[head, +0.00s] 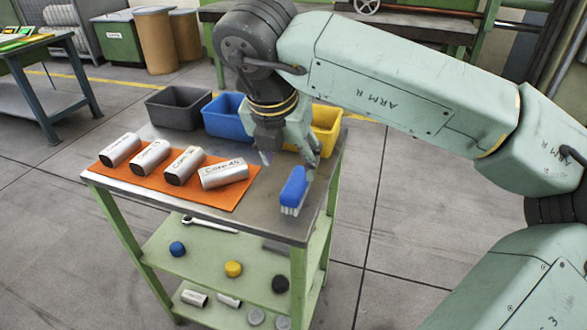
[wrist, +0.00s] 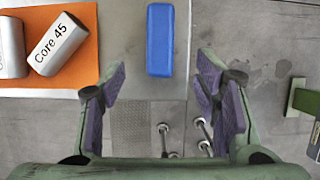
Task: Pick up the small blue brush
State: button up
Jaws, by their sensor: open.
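The small blue brush (head: 293,188) lies on the metal top of the green cart near its right front corner, blue back up, with pale bristles showing at its lower side. In the wrist view the brush (wrist: 160,40) is a blue block at the top centre, ahead of the fingers. My gripper (head: 290,157) hangs just behind the brush in the head view. In the wrist view my gripper (wrist: 163,97) is open, its purple pads wide apart with nothing between them. The brush lies beyond the fingertips, roughly in line with the gap.
An orange mat (head: 200,198) with several silver cores lies left of the brush. Grey (head: 178,108), blue (head: 225,117) and yellow (head: 326,128) bins stand at the back of the cart. Lower shelves (head: 215,250) hold knobs and other small parts.

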aim_at(295, 182)
jog(key=x, duration=0.3)
jog(key=p+x, duration=0.1)
jog(key=x, duration=0.1)
jog(key=shift+w+d+r, duration=0.1)
jog(key=shift+w+d, duration=0.05)
jog(key=shift+w, duration=0.1)
jog(key=p+x, duration=0.2)
jog(key=x, duration=0.3)
jog(key=shift+f, duration=0.25)
jog(key=shift+w+f, duration=0.15)
jog(key=shift+f, duration=0.05)
jog(key=shift+f+b, duration=0.25)
jog(key=shift+b, duration=0.5)
grip_shut()
dwell(0.8)
jog(key=shift+r+p, duration=0.3)
jog(key=shift+p, duration=0.45)
